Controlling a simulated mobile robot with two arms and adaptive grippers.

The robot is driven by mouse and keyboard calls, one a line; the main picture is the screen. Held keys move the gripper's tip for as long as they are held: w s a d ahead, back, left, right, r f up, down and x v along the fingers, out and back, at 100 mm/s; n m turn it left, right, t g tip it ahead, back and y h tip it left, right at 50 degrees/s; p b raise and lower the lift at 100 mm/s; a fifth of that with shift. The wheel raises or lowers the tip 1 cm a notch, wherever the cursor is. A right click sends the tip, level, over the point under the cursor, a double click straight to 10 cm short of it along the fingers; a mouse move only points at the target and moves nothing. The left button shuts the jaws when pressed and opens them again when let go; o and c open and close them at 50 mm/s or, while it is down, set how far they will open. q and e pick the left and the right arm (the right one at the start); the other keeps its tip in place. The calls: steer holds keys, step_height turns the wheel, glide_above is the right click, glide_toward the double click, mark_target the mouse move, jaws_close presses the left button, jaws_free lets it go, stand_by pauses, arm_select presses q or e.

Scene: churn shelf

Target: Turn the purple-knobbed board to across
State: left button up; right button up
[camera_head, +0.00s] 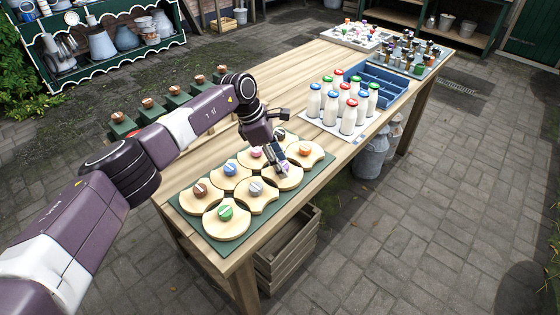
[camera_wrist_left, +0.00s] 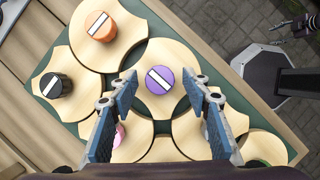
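The purple-knobbed board shows in the left wrist view as a pale wooden piece with curved sides. Its purple knob (camera_wrist_left: 160,80) bears a white stripe slanting from upper left to lower right. In the head view this board (camera_head: 290,181) lies in the green tray (camera_head: 192,211), partly hidden by my left gripper (camera_head: 279,160). In the left wrist view my left gripper (camera_wrist_left: 160,88) is open, its two fingers apart on either side of the purple knob with nothing between them. I cannot tell whether its fingertips reach down to knob height.
Close around are boards with orange (camera_wrist_left: 101,26), black (camera_wrist_left: 56,85) and pink (camera_wrist_left: 119,135) knobs. Milk bottles (camera_head: 347,107) and a blue crate (camera_head: 374,86) stand farther along the table. A dark mechanical part, perhaps my right gripper, shows at the left wrist view's upper right.

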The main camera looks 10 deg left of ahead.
arm_select(q)
steer(key=c, duration=1.1)
arm_select(e)
steer(key=shift+s, duration=0.95)
